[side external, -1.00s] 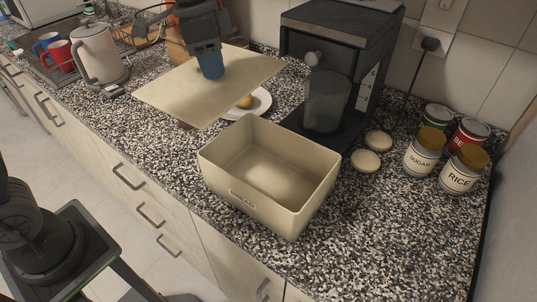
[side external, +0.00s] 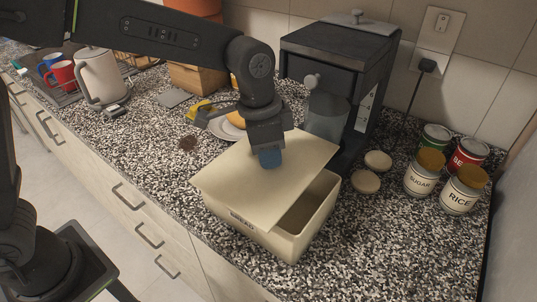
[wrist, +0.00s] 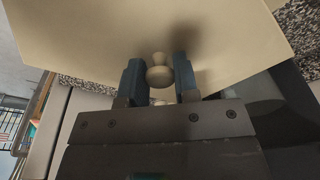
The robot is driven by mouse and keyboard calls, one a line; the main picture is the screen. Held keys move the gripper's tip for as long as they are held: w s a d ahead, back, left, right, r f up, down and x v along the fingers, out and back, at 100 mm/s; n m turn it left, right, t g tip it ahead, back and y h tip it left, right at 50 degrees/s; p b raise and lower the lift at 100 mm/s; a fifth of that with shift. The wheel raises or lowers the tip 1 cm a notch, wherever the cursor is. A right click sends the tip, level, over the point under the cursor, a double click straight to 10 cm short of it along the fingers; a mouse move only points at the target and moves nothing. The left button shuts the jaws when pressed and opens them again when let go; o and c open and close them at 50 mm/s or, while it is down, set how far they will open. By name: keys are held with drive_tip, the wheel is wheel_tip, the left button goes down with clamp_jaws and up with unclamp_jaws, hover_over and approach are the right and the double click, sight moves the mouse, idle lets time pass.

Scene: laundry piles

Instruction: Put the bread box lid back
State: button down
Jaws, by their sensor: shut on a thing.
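The cream bread box (side external: 290,242) stands on the counter, with "BREAD" on its front wall. Its flat cream lid (side external: 225,182) is over the box, shifted to the back left and turned a little. The front right part of the opening shows beside the lid. I cannot tell whether the lid touches the rim. My gripper (side external: 269,160) is above the lid, shut on its knob. In the wrist view, the blue fingertips of my gripper (wrist: 160,78) stand either side of the round knob (wrist: 159,71), with the lid (wrist: 100,28) beyond.
A dark coffee machine (side external: 330,60) stands close behind the box. A plate (side external: 222,128) with food lies behind the lid. The counter front right is clear.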

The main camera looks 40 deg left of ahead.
drive_tip(key=shift+f, duration=0.75)
drive_tip(key=shift+f, duration=0.35)
drive_tip(key=c, duration=0.9)
unclamp_jaws()
drive_tip(key=shift+f, duration=0.1)
drive_tip(key=shift+o, duration=0.2)
